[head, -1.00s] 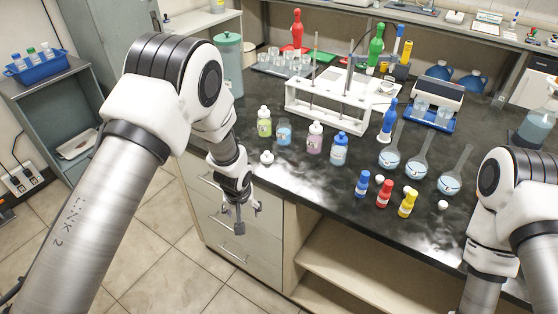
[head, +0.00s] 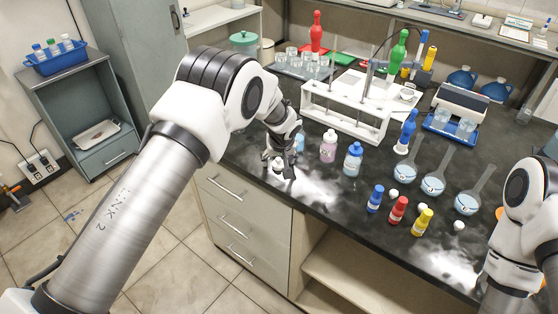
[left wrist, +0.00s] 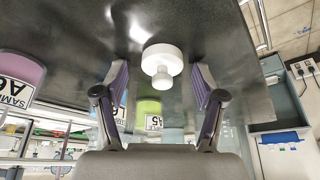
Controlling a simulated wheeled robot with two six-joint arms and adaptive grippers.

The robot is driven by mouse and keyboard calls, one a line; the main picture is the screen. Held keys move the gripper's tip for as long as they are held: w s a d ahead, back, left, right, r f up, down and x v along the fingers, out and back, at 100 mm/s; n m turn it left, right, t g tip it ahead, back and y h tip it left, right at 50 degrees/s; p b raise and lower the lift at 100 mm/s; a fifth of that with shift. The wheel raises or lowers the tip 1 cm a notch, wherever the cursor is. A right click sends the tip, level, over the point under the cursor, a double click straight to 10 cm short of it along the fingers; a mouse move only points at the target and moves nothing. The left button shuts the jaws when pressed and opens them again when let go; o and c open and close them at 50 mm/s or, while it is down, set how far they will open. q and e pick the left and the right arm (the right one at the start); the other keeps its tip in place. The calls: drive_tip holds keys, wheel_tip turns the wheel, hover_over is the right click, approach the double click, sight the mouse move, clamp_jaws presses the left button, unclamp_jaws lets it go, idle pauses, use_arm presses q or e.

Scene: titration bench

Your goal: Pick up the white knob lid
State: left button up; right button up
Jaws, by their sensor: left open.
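The white knob lid (left wrist: 162,60) lies on the dark bench top in the left wrist view, with its round knob facing my gripper. It also shows small in the head view (head: 278,165), partly covered by the fingers. My left gripper (left wrist: 160,84) is open, with one finger on each side of the lid's line and a gap to both. In the head view the left gripper (head: 280,168) is low over the bench's front edge, at the lid. Whether the fingers touch the bench is unclear. My right gripper is out of view; only the right arm shows.
A green-yellow bottle (left wrist: 150,110) stands close beyond the lid. A pink bottle (head: 328,147) and a blue-capped bottle (head: 353,160) stand to the right. Blue, red and yellow small bottles (head: 397,210) and several flasks (head: 433,182) are farther right. A white rack (head: 345,113) stands behind.

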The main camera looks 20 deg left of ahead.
use_arm(q)
drive_tip(key=shift+s+r, duration=0.25)
drive_tip(key=shift+c, duration=1.3)
drive_tip(key=shift+s+r, duration=0.1)
drive_tip(key=c, duration=0.4)
drive_tip(key=shift+c, duration=1)
